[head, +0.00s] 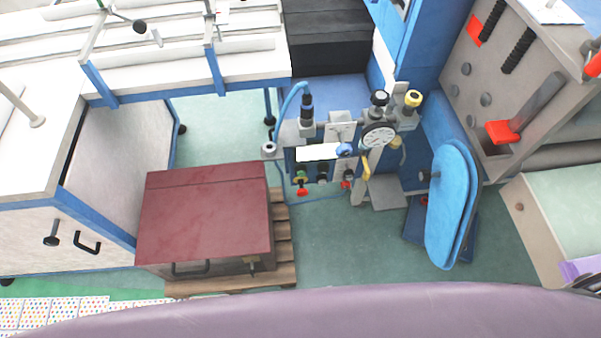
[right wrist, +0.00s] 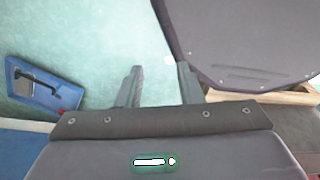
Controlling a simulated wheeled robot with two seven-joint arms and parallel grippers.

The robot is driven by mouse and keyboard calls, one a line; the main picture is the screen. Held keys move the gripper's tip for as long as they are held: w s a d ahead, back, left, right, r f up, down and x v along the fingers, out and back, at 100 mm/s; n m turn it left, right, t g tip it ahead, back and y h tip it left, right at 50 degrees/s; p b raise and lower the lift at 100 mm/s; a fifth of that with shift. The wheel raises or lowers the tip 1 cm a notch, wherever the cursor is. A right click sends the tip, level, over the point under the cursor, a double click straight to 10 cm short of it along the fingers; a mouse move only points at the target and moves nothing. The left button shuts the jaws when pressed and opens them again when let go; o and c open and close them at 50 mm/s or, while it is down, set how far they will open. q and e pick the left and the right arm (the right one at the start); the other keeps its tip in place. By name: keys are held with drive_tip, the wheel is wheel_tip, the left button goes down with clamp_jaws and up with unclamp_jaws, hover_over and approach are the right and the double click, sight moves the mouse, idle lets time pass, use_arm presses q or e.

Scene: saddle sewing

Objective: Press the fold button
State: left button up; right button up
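I cannot single out the fold button by any label. In the head view a grey and blue machine (head: 340,133) carries a round gauge (head: 378,136), a yellow knob (head: 412,98), a black knob (head: 379,97) and a small red and green control (head: 301,183). A grey machine at the upper right has a large red part (head: 503,132) and several round grey studs. My right gripper (right wrist: 159,68) is open and empty in the right wrist view, above the green floor and apart from any control. My left gripper is in neither view.
A dark red box (head: 205,215) sits on a wooden pallet (head: 284,235) left of the machine. A blue padded board (head: 450,205) stands to its right. White tables (head: 190,65) fill the upper left. Green floor (head: 340,245) is open in front of the machine.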

clamp_jaws()
idle(1.3)
